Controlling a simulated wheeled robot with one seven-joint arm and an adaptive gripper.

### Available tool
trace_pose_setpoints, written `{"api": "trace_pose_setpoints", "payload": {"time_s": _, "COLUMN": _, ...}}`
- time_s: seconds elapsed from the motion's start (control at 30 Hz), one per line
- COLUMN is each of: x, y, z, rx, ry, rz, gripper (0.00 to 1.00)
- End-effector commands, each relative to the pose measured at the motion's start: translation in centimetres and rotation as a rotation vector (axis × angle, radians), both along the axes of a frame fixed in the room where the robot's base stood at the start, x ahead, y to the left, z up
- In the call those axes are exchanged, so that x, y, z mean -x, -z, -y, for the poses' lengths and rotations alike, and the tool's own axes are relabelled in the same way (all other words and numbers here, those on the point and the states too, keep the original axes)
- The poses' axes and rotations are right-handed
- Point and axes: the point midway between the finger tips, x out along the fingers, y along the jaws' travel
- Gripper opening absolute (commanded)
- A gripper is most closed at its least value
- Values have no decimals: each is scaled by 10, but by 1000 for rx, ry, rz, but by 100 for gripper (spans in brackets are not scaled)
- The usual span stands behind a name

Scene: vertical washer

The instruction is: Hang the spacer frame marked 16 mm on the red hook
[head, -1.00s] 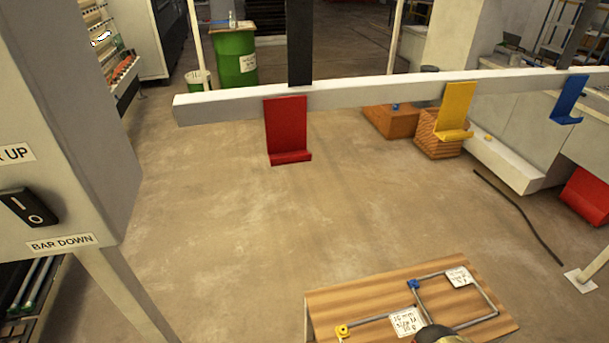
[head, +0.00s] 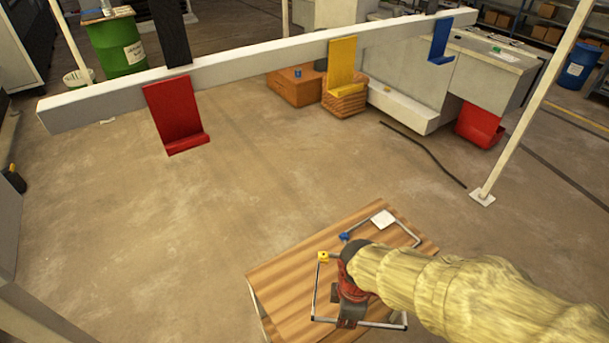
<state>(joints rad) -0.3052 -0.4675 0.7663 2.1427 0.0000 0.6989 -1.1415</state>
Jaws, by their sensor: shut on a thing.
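The red hook (head: 175,110) hangs empty from the white bar (head: 225,68) at left. My gripper (head: 350,305) is shut on a grey spacer frame (head: 316,290) with a yellow corner piece (head: 323,257), at the wooden table (head: 275,272). My gripper and arm hide part of this frame, and its label does not show. I cannot tell whether it touches the table. A second frame (head: 405,230), with a blue corner piece (head: 345,237) and a white label (head: 383,219), lies behind it on the table. Its label is unreadable now.
A yellow hook (head: 342,65) and a blue hook (head: 440,42) hang farther right on the same bar, both empty. A white post (head: 530,95) stands at right.

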Motion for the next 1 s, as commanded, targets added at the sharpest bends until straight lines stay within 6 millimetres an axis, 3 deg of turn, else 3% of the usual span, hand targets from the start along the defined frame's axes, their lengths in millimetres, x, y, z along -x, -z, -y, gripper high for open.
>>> {"api": "trace_pose_setpoints", "payload": {"time_s": 0.2, "x": -54, "y": -15, "z": -8, "rx": 1, "ry": 423, "rz": -1, "gripper": 0}}
{"api": "trace_pose_setpoints", "payload": {"time_s": 0.4, "x": -116, "y": -19, "z": -4, "rx": 1, "ry": 844, "rz": -2, "gripper": 0}}
{"api": "trace_pose_setpoints", "payload": {"time_s": 0.57, "x": -168, "y": -9, "z": 12, "rx": 4, "ry": 1155, "rz": -5, "gripper": 0}}
{"api": "trace_pose_setpoints", "payload": {"time_s": 0.7, "x": -206, "y": 9, "z": 33, "rx": 3, "ry": 1329, "rz": -5, "gripper": 0}}
{"api": "trace_pose_setpoints", "payload": {"time_s": 0.83, "x": -227, "y": 34, "z": 57, "rx": 4, "ry": 1385, "rz": -6, "gripper": 0}}
{"api": "trace_pose_setpoints", "payload": {"time_s": 1.0, "x": -225, "y": 66, "z": 82, "rx": 2, "ry": 1432, "rz": -3, "gripper": 0}}
